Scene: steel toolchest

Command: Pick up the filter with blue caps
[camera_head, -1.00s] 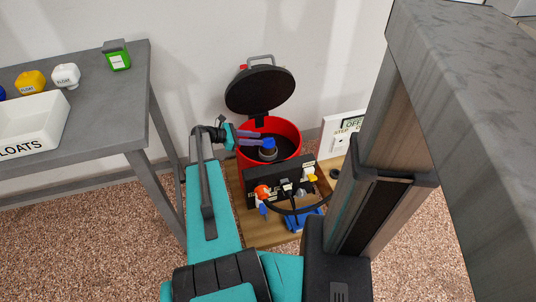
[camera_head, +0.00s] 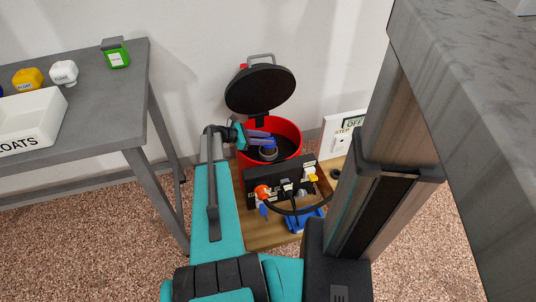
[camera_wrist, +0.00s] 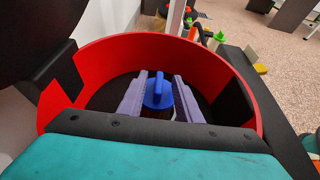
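The filter (camera_head: 268,154) stands inside the round red container (camera_head: 290,131); its blue cap and part of a grey ringed body show in the head view. In the wrist view the blue cap (camera_wrist: 158,93) with its raised grip lies between my two purple fingers. My gripper (camera_head: 268,139) reaches into the container from the left in the head view. In the wrist view my gripper (camera_wrist: 159,77) is open, with a narrow gap seen on either side of the cap. The filter's lower part is hidden.
The container's dark lid (camera_head: 260,90) stands open behind it. A black panel (camera_head: 280,174) with plugs and cables stands in front on a wooden board (camera_head: 262,236). A grey table (camera_head: 110,120) is at left, and a grey post (camera_head: 390,140) is at right.

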